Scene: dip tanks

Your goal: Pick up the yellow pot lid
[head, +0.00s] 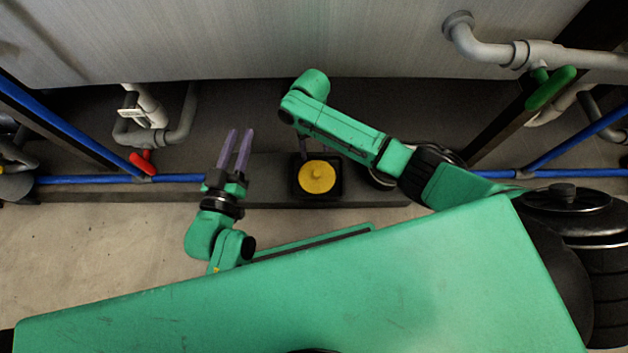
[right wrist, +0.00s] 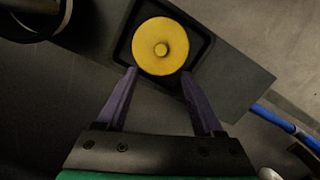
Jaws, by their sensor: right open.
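The yellow pot lid (head: 317,177) is a round disc with a small knob, lying in a dark square tray (head: 296,188) on a low dark ledge. It also shows in the right wrist view (right wrist: 160,46), just beyond the fingertips. My right gripper (right wrist: 158,72) is open and empty, its two purple fingers pointing at the lid's near edge. In the head view my right arm reaches over the ledge and mostly hides that gripper. My left gripper (head: 240,133) is open and empty, left of the lid, fingers pointing away from me.
Blue pipes (head: 180,179) run along the ledge. A red-handled valve (head: 142,162) is at left and a green-handled one (head: 550,88) at right. A large grey tank (head: 270,40) hangs above. A dark lidded pot (head: 567,198) stands at far right. Bare floor (head: 90,235) lies at front left.

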